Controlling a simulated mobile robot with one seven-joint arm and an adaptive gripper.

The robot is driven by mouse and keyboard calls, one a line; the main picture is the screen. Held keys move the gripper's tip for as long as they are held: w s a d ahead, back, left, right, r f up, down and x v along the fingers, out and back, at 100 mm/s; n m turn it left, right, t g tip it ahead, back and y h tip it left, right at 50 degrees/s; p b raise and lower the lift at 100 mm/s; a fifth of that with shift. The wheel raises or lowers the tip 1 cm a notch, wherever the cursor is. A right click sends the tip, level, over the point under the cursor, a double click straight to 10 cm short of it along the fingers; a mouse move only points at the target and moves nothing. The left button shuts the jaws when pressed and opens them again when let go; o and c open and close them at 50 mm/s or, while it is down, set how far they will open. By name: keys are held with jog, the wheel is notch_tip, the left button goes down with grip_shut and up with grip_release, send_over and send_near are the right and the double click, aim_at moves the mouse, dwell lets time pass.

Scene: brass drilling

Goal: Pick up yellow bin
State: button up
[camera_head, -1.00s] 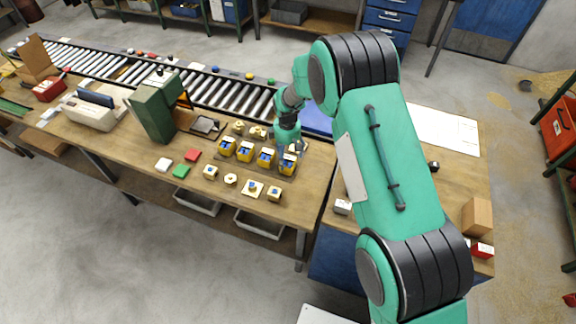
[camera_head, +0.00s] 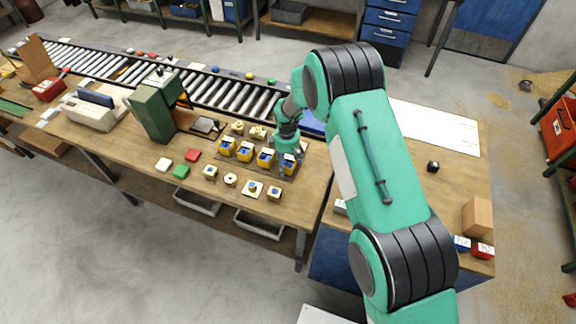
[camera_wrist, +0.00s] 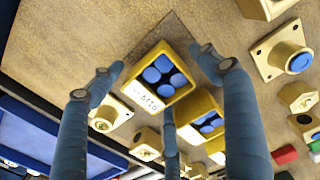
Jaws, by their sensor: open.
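Several small yellow bins with blue parts inside stand in a row on the wooden workbench. The rightmost yellow bin (camera_head: 288,166) is partly hidden by my gripper (camera_head: 290,153) in the head view. In the wrist view, a yellow bin (camera_wrist: 158,84) with a white label lies between the spread fingers of my gripper (camera_wrist: 160,68). The fingers are open and hold nothing; I cannot tell whether any touches the bin. A second yellow bin (camera_wrist: 207,122) is beside it, close to the lower finger.
Brass-coloured parts (camera_head: 252,188) lie in front of the bins, and others (camera_head: 257,132) behind. A green machine (camera_head: 153,112) stands to the left. A roller conveyor (camera_head: 225,92) runs behind the bench. A blue-edged surface (camera_wrist: 50,140) shows at the wrist view's lower left.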

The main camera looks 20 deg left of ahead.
jog(key=shift+c, duration=0.6)
jog(key=c, duration=1.2)
jog(key=shift+r, duration=0.15)
jog(key=shift+r, duration=0.5)
jog(key=shift+s+d+r, duration=0.1)
jog(key=shift+s+r, duration=0.1)
jog(key=shift+r, duration=0.4)
jog(key=shift+s+d+r, duration=0.1)
jog(key=shift+s+r, duration=0.05)
jog(key=shift+r, duration=0.4)
jog(key=s+d, duration=0.3)
jog(key=s, duration=0.1)
jog(key=s+d+r, duration=0.1)
jog(key=s+d, duration=0.2)
jog(key=s, duration=0.1)
jog(key=s+d, duration=0.2)
jog(key=s, duration=0.2)
jog(key=shift+s+d+r, duration=0.2)
jog(key=shift+d, duration=0.2)
